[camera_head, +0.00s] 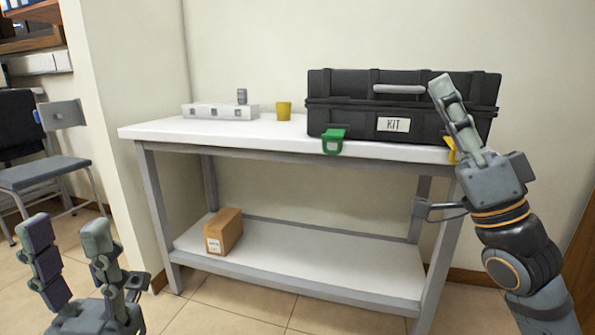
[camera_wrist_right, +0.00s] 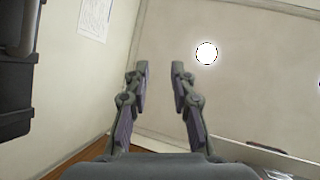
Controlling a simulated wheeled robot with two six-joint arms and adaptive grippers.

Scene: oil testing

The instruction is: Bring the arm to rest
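My right gripper (camera_head: 450,105) is raised at the right, in front of the black case in the head view. In the right wrist view, the right gripper (camera_wrist_right: 158,75) shows two fingers apart with nothing between them. My left gripper (camera_head: 68,240) is low at the bottom left, in front of the floor. Its two fingers stand apart and nothing is between them.
A yellow cup (camera_head: 284,111) and a white rack (camera_head: 205,112) stand left. A cardboard box (camera_head: 224,231) is on the lower shelf. A chair (camera_head: 45,170) is left.

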